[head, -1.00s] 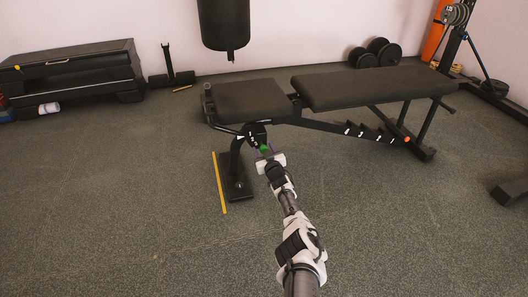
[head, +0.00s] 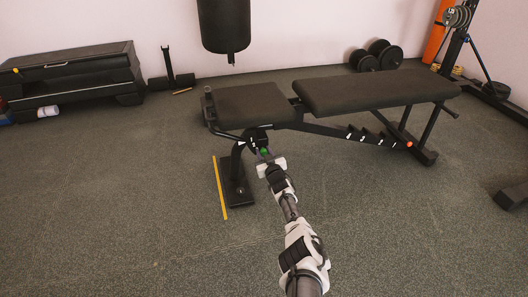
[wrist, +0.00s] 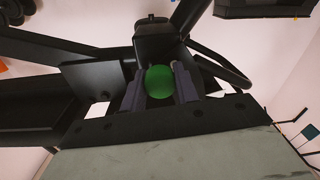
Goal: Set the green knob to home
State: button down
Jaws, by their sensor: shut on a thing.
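The green knob (wrist: 159,82) is a round ball between the two dark fingers of my gripper (wrist: 160,88) in the wrist view. The fingers are shut on it from both sides. In the head view the green knob (head: 264,152) shows as a small spot under the seat end of the black bench (head: 365,92), and my gripper (head: 266,158) reaches up to it from below right. Any home marking by the knob cannot be made out.
A black base plate (head: 236,190) of the bench and a yellow floor strip (head: 220,188) lie left of my gripper. A punching bag (head: 224,24) hangs behind. Dumbbells (head: 376,56) lie at the back wall. The floor in front is clear.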

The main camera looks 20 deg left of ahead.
jog(key=shift+w+a, duration=0.1)
jog(key=shift+w, duration=0.1)
jog(key=c, duration=1.1)
grip_release()
jog(key=shift+a, duration=0.1)
jog(key=shift+o, duration=0.2)
jog(key=shift+s, duration=0.1)
jog(key=shift+s+d+r+p, duration=0.2)
jog(key=shift+s+d+p, duration=0.35)
jog(key=shift+p, duration=0.7)
jog(key=p+v, duration=1.2)
jog(key=shift+f, duration=0.2)
jog(key=shift+s, duration=0.1)
